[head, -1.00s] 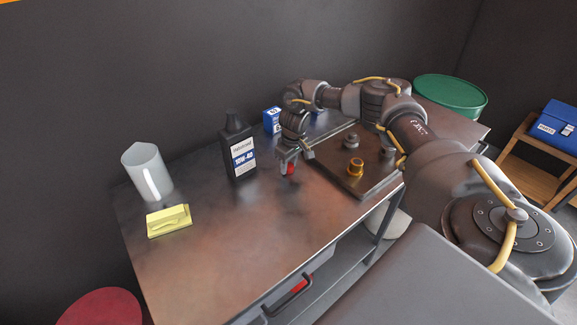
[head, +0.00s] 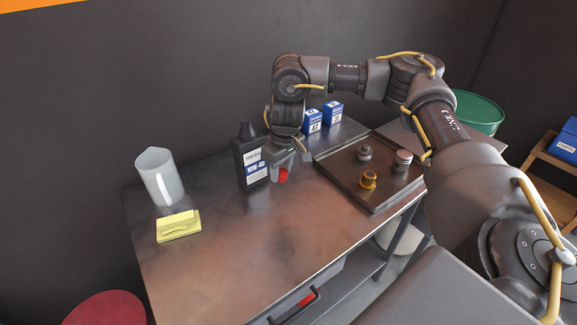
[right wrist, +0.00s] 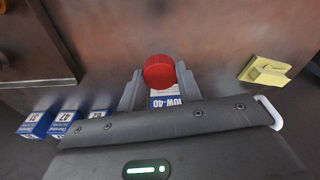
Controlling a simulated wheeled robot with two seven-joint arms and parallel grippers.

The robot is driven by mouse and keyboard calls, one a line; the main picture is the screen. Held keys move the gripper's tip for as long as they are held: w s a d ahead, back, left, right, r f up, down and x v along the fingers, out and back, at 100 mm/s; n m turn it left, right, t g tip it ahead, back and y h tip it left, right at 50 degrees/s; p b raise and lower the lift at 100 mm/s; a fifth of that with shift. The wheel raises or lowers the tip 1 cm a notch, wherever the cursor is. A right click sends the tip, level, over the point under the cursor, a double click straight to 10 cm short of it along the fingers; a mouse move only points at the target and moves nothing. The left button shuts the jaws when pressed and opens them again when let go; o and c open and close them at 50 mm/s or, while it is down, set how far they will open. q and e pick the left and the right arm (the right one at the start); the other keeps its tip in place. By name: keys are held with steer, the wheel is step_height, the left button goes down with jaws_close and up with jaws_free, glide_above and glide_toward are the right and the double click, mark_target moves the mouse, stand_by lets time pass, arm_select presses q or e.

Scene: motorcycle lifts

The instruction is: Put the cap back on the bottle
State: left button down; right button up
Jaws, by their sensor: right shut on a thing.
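The black oil bottle (head: 252,172), with a white and blue 10W-40 label, stands upright on the metal bench; its dark, tapering top is visible. My right gripper (head: 284,167) is shut on the red cap (head: 282,175) just right of the bottle, in front of its side and lower than its top. In the right wrist view the cap (right wrist: 159,71) sits between the two fingers, with part of the bottle's label (right wrist: 167,101) showing beyond it. Whether the cap touches the bottle cannot be told. My left gripper is not in view.
A dark tray (head: 345,178) with several metal parts lies right of the gripper. Blue boxes (head: 333,112) stand behind. A translucent jug (head: 160,177) and a yellow block (head: 178,226) are at left. The bench front (head: 235,245) is clear.

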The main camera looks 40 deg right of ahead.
steer(key=shift+s+a+r, duration=0.25)
steer(key=shift+a, duration=0.2)
steer(key=s+a+n, duration=0.3)
steer(key=s+a, duration=0.5)
steer(key=a, duration=0.3)
steer(key=shift+s+f+n, duration=0.15)
steer(key=shift+s+n, duration=0.2)
steer(key=shift+n, duration=0.05)
